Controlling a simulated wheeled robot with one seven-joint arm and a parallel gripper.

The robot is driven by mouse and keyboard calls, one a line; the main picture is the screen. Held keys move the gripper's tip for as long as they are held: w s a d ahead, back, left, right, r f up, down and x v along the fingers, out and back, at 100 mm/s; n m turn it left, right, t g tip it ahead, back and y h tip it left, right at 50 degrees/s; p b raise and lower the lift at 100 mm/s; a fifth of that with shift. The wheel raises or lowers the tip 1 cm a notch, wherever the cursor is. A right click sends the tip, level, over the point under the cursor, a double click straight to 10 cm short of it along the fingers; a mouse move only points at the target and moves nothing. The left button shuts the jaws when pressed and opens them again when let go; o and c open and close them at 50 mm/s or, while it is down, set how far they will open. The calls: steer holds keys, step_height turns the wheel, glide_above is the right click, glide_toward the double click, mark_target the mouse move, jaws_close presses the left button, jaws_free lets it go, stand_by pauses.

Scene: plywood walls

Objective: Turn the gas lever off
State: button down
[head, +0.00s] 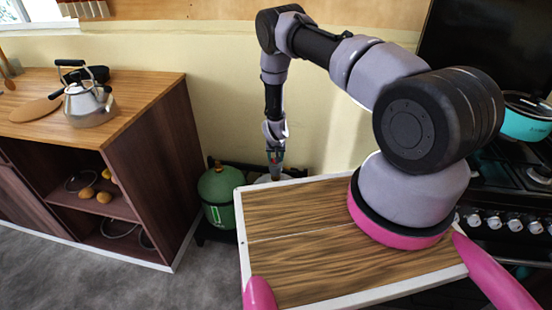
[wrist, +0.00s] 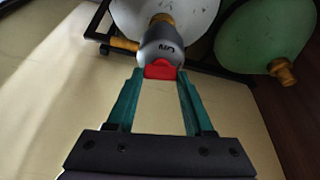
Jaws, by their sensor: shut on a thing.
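The red gas lever (wrist: 160,70) shows in the wrist view on the near face of a grey regulator (wrist: 160,46). The regulator carries lettering that looks like "ON". It sits on top of a white gas cylinder (wrist: 190,15). My gripper (wrist: 161,74) has its teal fingertips on either side of the lever and is shut on it. In the head view my gripper (head: 275,158) points down behind my wooden deck, and the lever is too small to make out there.
A green cylinder (head: 221,190) stands beside the white one, with a brass valve (wrist: 282,71) on top. An orange hose (wrist: 124,44) leaves the regulator. A black frame (wrist: 97,30) surrounds the cylinders. A wooden cabinet (head: 145,150) is on the left, a stove (head: 510,190) on the right.

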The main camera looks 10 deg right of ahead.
steer(key=shift+a+m+h, duration=0.1)
steer(key=shift+m+h, duration=0.4)
steer(key=shift+m, duration=0.6)
steer(key=shift+g, duration=0.3)
steer(key=shift+c, duration=1.4)
jaws_free()
steer(key=v, duration=1)
steer(key=shift+s+r, duration=0.2)
steer(key=shift+r, duration=0.15)
